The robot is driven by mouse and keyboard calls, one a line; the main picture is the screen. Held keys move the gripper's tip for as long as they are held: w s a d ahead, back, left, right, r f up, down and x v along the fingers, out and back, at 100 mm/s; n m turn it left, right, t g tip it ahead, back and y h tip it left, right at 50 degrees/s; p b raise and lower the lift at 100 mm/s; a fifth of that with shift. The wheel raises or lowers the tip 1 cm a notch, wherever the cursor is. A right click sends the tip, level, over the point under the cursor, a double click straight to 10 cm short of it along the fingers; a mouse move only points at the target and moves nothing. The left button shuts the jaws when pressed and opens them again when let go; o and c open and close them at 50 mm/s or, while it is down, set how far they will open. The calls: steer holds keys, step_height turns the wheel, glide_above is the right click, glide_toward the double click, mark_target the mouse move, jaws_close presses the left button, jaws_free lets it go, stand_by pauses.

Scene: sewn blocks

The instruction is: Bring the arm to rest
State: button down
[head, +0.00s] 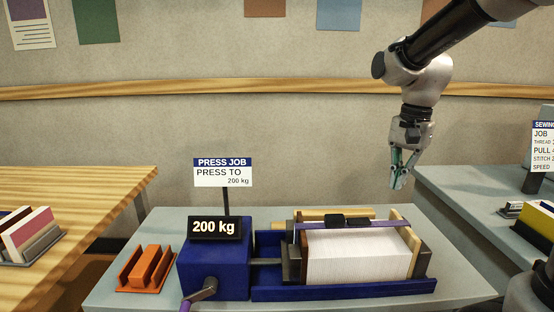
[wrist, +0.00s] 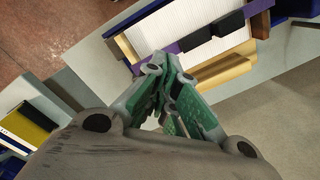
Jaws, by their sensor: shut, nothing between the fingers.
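My gripper (head: 397,183) hangs from my arm at the upper right of the head view, fingers pointing down. It is above the back right of the press table and apart from everything. In the wrist view its green fingers (wrist: 172,72) are closed together with nothing between them. Below it, the blue press (head: 340,291) holds a white block of pages (head: 355,258). The same page block shows at the top of the wrist view (wrist: 165,28).
The press display (head: 215,228) reads 200 kg, below a sign (head: 223,173) saying press to 200 kg. An orange holder (head: 148,268) stands left of it. A wooden table (head: 75,190) is at left; a grey sewing table (head: 470,195) is at right. The air around my gripper is clear.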

steer(key=s+d+r+n+t, duration=0.1)
steer(key=s+d+n+t, duration=0.1)
steer(key=s, duration=0.6)
steer(key=s+d+n+t, duration=0.2)
steer(key=s+d+n, duration=0.2)
steer(key=s+n, duration=0.3)
steer(key=shift+s+d+r+h, duration=0.3)
steer(key=shift+s+r+h, duration=0.1)
steer(key=shift+s, duration=0.6)
